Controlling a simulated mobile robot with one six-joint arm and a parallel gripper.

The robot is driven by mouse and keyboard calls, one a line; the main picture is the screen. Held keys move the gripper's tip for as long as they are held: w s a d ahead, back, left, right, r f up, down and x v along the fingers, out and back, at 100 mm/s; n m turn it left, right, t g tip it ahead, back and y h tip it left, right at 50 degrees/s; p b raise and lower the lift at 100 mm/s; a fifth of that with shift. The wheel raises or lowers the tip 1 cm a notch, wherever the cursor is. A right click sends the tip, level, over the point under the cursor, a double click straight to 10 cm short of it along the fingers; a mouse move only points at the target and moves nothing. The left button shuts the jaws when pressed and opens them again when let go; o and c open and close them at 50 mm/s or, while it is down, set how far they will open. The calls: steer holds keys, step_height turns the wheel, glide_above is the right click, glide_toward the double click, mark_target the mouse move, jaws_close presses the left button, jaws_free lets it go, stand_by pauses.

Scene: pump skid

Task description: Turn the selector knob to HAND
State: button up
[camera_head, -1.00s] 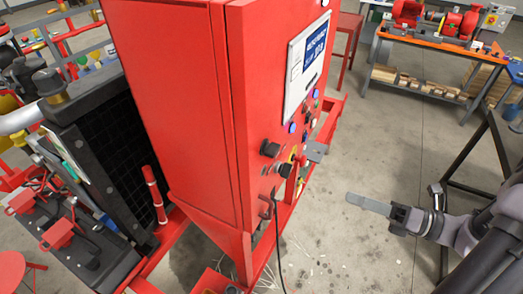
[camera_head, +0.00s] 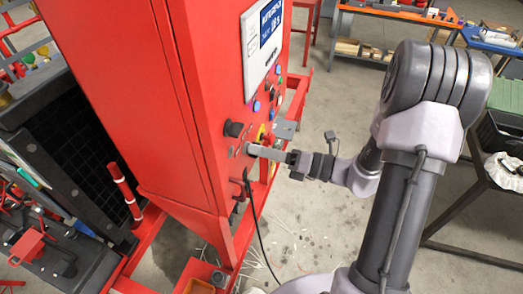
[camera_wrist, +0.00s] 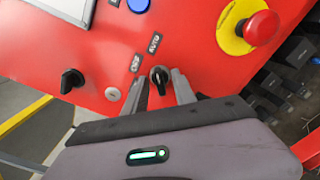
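The selector knob (camera_wrist: 159,75) is a small black knob with a pale mark on the red panel, in the middle of the wrist view. I see no readable HAND label, and cannot tell which position the knob points to. My gripper (camera_wrist: 159,84) is open, one finger on each side of the knob; contact is unclear. In the head view my gripper (camera_head: 250,150) reaches the panel face and hides the knob.
A red emergency stop (camera_wrist: 262,28) on a yellow base sits right of the knob. Another black knob (camera_wrist: 72,80) and a small round lock-like fitting (camera_wrist: 112,93) lie left. A blue button (camera_wrist: 138,5) is above. A black cable (camera_head: 256,215) hangs below my gripper in the head view.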

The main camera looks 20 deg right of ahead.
jaws_close()
steer(key=n+b, duration=1.9)
steer(key=b, duration=0.1)
steer(key=shift+f+n, duration=0.1)
steer(key=shift+n, duration=0.3)
steer(key=shift+b, duration=0.3)
